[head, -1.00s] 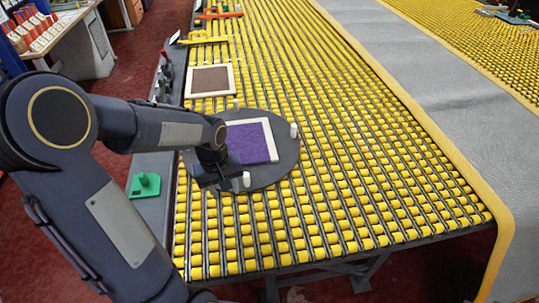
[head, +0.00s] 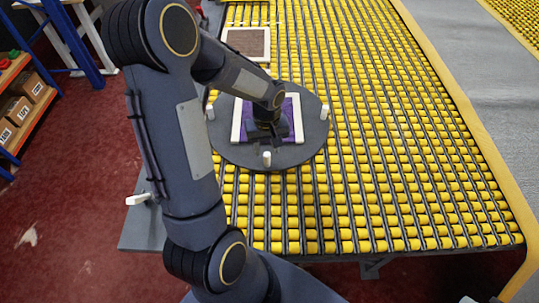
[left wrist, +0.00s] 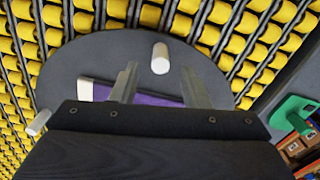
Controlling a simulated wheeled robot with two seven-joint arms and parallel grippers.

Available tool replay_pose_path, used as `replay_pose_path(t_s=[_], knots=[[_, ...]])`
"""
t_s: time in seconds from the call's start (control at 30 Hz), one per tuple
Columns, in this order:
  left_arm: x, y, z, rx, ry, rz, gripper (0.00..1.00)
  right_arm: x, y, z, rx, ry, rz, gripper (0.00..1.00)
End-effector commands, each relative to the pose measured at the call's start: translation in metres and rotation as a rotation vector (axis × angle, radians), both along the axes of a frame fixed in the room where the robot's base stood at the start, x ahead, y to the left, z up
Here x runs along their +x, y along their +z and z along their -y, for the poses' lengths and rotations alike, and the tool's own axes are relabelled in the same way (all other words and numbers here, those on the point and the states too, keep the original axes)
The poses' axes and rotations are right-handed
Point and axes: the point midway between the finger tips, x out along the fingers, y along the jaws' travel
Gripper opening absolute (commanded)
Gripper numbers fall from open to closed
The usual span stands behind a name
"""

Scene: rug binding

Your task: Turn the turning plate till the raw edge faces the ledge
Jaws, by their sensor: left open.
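The turning plate (head: 312,145) is a dark grey disc on the yellow rollers, with white pegs on its rim, including a near peg (head: 267,158) and a right peg (head: 325,111). A purple rug piece (head: 290,108) lies on it, with white binding showing at left and right. Its near side looks purple and unbound, partly hidden by my gripper. My left gripper (head: 277,138) is over the plate's near half. In the left wrist view its fingers (left wrist: 160,82) are open, with a white peg (left wrist: 160,58) showing between and beyond them; contact is unclear. My right gripper is out of view.
A brown piece with a white border (head: 248,42) lies on the rollers beyond the plate. A grey table edge (head: 142,232) runs at left, largely behind my arm. A green part (left wrist: 292,113) shows in the left wrist view. Rollers right of the plate are clear.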

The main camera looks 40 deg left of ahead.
Motion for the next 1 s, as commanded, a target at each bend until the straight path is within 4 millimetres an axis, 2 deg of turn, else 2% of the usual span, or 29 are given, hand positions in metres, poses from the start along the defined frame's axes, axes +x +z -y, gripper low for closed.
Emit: replay_pose_path(t_s=[0.1,0.3,0.47,0.7,1.0], knots=[[-0.002,-0.022,0.000,-0.002,0.000,-0.007,0.41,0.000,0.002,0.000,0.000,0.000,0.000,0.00],[-0.001,-0.049,0.000,-0.002,0.000,-0.004,0.41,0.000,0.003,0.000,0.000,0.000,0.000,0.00],[-0.001,-0.058,0.000,-0.001,0.000,-0.002,0.41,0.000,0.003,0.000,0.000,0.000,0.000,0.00],[-0.001,-0.059,0.000,-0.001,0.001,-0.001,0.41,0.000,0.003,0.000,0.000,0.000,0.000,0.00],[-0.001,-0.059,0.000,-0.001,0.000,-0.001,0.04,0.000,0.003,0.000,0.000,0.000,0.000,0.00]])
